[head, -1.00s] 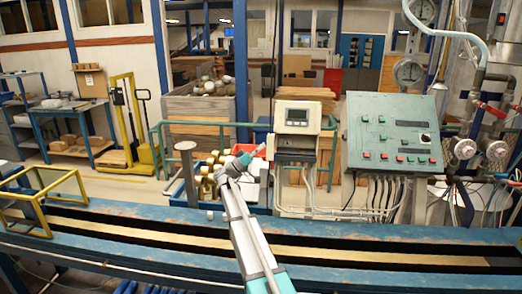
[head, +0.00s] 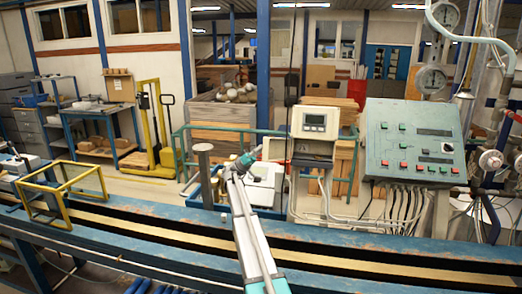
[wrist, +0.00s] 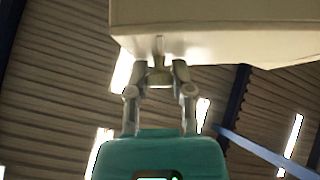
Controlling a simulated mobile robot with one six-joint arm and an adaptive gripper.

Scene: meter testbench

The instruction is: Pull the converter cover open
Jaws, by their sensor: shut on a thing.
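The converter (head: 315,122) is a cream box with a small display, mounted behind the bench in the head view. In the wrist view a cream part with a flat underside (wrist: 220,48), seemingly its cover, fills the top right. My gripper (wrist: 160,78) is shut on a small tab below this part's near edge. In the head view my gripper (head: 258,152) is small, left of the converter, beside a pale block (head: 274,148) that may be the cover. How far the cover stands open cannot be told.
A sloped green control panel (head: 413,140) stands to the right of the converter, with cables below. A blue bench (head: 150,225) with a long slot runs across the front. A yellow frame (head: 62,192) stands on it at left. A round-topped post (head: 203,170) rises left of my arm.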

